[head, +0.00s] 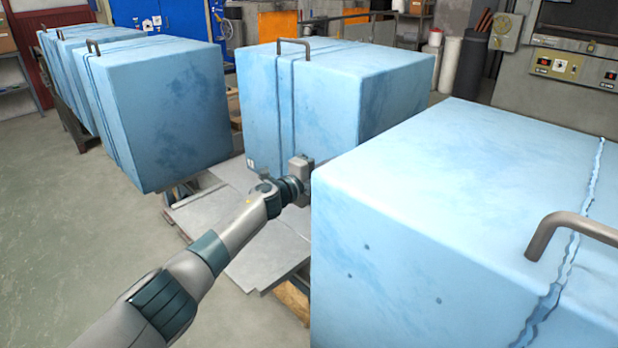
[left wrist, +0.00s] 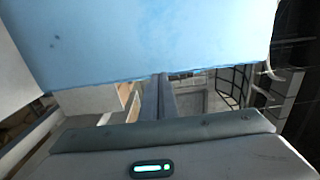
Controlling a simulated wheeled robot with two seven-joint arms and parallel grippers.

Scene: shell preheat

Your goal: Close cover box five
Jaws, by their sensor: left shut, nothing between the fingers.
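Several large light-blue boxes with grey handles stand here; I cannot tell which is box five. The middle box (head: 300,100) has a vertical seam and a small unreadable label at its lower left corner. The near right box (head: 420,220) has a wavy seam and a bent handle (head: 575,228) on top. My left gripper (head: 302,166) is shut and empty, between the middle box's lower front and the near right box's left corner. In the left wrist view, its fingers (left wrist: 158,97) are together just below a blue box surface (left wrist: 150,40). My right gripper is out of view.
A left box (head: 160,110) and others behind it stand in a row. Flat grey metal plates (head: 265,250) lie below my left arm between the boxes. A control panel (head: 560,65) is at the back right. The floor (head: 80,230) at left is clear.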

